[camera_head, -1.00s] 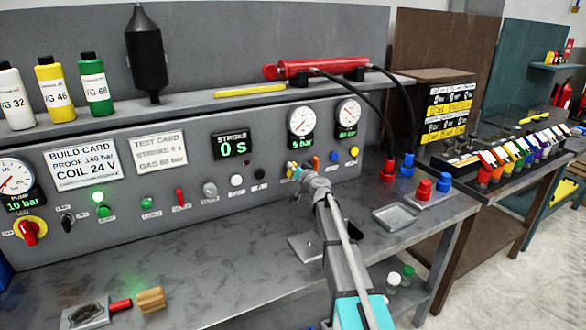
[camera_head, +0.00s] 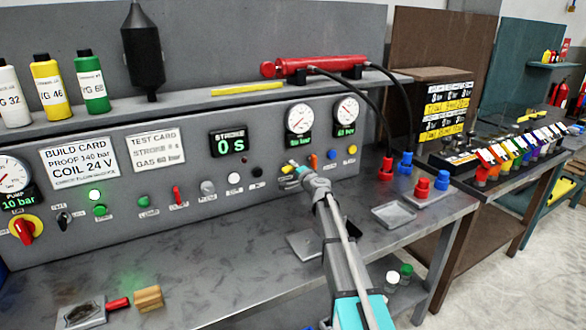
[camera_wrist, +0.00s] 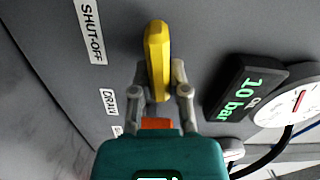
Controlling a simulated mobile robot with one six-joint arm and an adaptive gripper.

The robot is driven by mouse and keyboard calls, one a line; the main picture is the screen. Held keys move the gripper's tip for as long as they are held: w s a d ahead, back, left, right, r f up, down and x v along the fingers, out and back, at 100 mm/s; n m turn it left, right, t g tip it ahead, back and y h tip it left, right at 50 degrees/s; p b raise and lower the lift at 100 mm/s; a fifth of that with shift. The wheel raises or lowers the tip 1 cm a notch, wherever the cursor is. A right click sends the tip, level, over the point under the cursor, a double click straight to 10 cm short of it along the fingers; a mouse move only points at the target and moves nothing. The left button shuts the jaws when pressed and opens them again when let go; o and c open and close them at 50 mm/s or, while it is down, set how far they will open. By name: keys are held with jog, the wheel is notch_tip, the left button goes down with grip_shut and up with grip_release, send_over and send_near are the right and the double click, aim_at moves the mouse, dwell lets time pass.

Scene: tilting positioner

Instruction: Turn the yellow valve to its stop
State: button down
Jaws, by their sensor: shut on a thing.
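The yellow valve handle (camera_wrist: 157,55) stands out from the grey panel in the wrist view, beside the SHUT-OFF label. My gripper (camera_wrist: 158,85) has one finger on each side of the handle's near end and is shut on it. In the head view my gripper (camera_head: 299,176) is at the panel below the gauges. Only a small bit of the yellow valve (camera_head: 286,170) shows there, the rest hidden by my gripper. How far the valve is turned is hard to tell.
An orange lever (camera_head: 314,161) and a blue knob (camera_head: 332,155) sit just right of my gripper. The middle gauge (camera_head: 299,119) is above it. A hose (camera_head: 373,122) hangs to the right. A shallow tray (camera_head: 393,215) lies on the bench.

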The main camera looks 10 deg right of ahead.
jog(key=shift+f+m, duration=0.1)
jog(key=shift+m, duration=0.8)
jog(key=c, duration=0.6)
grip_release()
jog(key=shift+v, duration=6)
